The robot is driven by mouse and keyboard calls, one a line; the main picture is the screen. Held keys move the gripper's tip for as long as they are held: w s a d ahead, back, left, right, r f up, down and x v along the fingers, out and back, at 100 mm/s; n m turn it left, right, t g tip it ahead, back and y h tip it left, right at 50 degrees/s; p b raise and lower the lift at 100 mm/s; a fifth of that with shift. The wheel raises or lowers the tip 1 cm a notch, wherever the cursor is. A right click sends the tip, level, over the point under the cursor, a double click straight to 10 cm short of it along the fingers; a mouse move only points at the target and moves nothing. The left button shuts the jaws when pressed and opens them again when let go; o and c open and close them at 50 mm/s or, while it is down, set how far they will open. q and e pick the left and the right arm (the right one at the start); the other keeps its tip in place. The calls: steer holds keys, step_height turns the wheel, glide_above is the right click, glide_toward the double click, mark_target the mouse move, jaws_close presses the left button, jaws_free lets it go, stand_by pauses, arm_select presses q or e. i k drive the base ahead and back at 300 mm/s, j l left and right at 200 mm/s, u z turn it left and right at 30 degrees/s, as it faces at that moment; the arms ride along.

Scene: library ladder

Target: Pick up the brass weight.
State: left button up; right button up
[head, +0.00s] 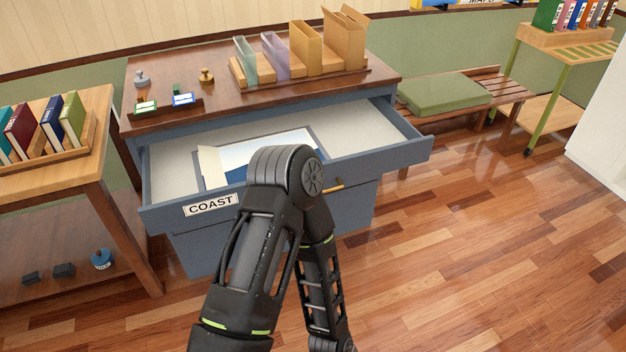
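The brass weight (206,76) is a small golden knobbed piece standing upright on the brown wooden top of the blue-grey drawer cabinet (222,88), towards the back left. A similar silver-grey weight (140,78) stands to its left. Neither of my grippers is in view. One of my dark arms rises from the bottom middle, bends in front of the open drawer and goes back down out of the frame.
The drawer labelled COAST (210,205) is pulled out and holds a framed picture. A small dark tray (166,111) with green and blue items lies in front of the weights. A wooden rack (240,82) with upright holders stands to their right. Floor is clear at right.

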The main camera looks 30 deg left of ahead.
mark_target(206, 80)
steer(key=u, duration=1.75)
